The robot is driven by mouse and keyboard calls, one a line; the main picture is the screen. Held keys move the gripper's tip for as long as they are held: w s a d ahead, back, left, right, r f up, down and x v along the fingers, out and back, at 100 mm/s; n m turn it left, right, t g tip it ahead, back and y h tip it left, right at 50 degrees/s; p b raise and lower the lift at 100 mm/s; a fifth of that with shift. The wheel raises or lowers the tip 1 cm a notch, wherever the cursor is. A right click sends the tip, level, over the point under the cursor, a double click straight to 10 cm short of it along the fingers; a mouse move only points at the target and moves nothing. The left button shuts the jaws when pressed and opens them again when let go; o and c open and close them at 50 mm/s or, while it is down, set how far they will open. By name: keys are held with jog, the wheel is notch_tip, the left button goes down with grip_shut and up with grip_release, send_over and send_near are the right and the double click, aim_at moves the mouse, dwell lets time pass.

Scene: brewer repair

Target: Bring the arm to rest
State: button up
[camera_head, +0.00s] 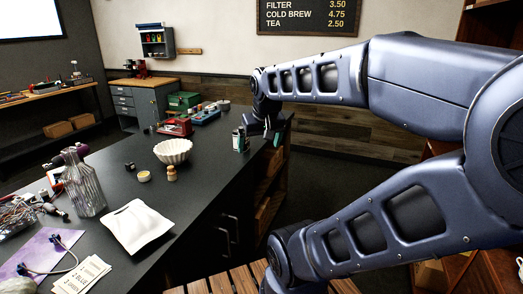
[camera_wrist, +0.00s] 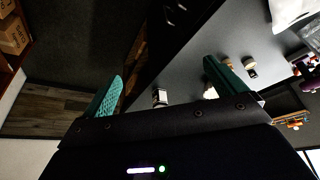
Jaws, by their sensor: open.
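My arm reaches across the right side of the head view and ends at my gripper (camera_head: 264,136) near the right edge of the dark counter (camera_head: 205,185). In the wrist view my gripper (camera_wrist: 163,68) is open, with its two teal fingers wide apart and nothing held between them. A small dark can with a pale label (camera_head: 239,140) stands on the counter just left of my gripper in the head view. A small pale-topped object (camera_wrist: 160,97), possibly that can, shows beyond the gap between the fingers.
The counter carries a white fluted bowl (camera_head: 173,151), a white tray (camera_head: 137,226), a glass bottle (camera_head: 86,187), a small wooden piece (camera_head: 171,174) and a red device (camera_head: 175,127). A slatted wooden surface (camera_head: 225,284) lies below my arm. Dark floor (camera_head: 340,175) is open right of the counter.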

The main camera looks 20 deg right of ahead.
jog(key=shift+s+a+f, duration=0.1)
jog(key=shift+s+f, duration=0.25)
jog(key=shift+s, duration=0.25)
jog(key=shift+s+a+f, duration=0.1)
jog(key=shift+s+f, duration=0.2)
jog(key=shift+s, duration=0.25)
